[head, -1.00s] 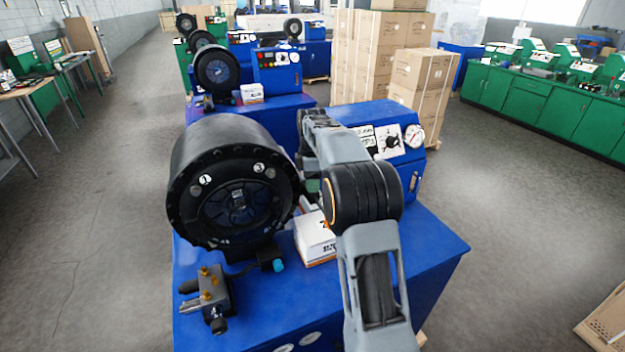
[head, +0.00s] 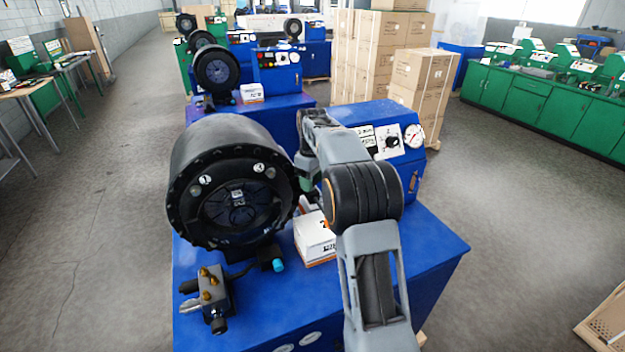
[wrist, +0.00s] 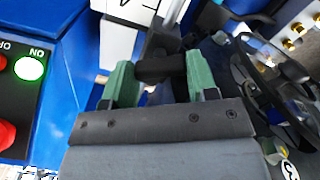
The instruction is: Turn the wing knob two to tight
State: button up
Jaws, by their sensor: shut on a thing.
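A dark bar-shaped grip, likely a wing of a wing knob (wrist: 158,70), sits between the green fingers of my gripper (wrist: 161,80) in the wrist view. My gripper is shut on it, one finger at each end. No number on this knob can be read. The black round crimper head (head: 185,150) stands left of my arm in the head view, with labels 1 and 3 on its face. In the head view my arm hides most of the gripper and the knob; only a bit of green shows behind the crimper's right edge.
A white box (head: 314,236) stands on the blue bench (head: 420,240) close to my arm. A valve block (head: 210,298) lies at the front left. A control panel with a gauge (head: 413,136) is behind. A lit green ON button (wrist: 29,68) shows in the wrist view.

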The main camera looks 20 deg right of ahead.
dwell(0.3)
jog(key=o, duration=0.9)
jog(key=shift+o, duration=0.2)
jog(key=shift+r, duration=0.15)
notch_tip(320, 180, up, 14)
jog(key=shift+f, duration=0.25)
